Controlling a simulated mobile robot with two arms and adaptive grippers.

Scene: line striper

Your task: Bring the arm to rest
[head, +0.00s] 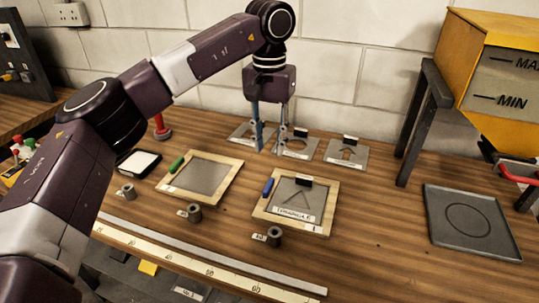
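My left arm comes in from the left and arches over the wooden bench (375,222). My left gripper (269,150) points down near the back of the bench, in front of the wall. Its two fingers are apart with a gap between them, and I see nothing held in it. The fingers partly cover the metal stencil plates behind them. Whether the fingertips touch anything there is hard to tell. My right gripper does not show.
Two wood-framed panels (205,176) (298,204) lie mid-bench, with small grey cylinders in front. A stencil plate (346,153) lies behind. A yellow hopper (495,70) on dark legs and a grey tray (468,222) stand right. A long ruler (190,262) runs along the front.

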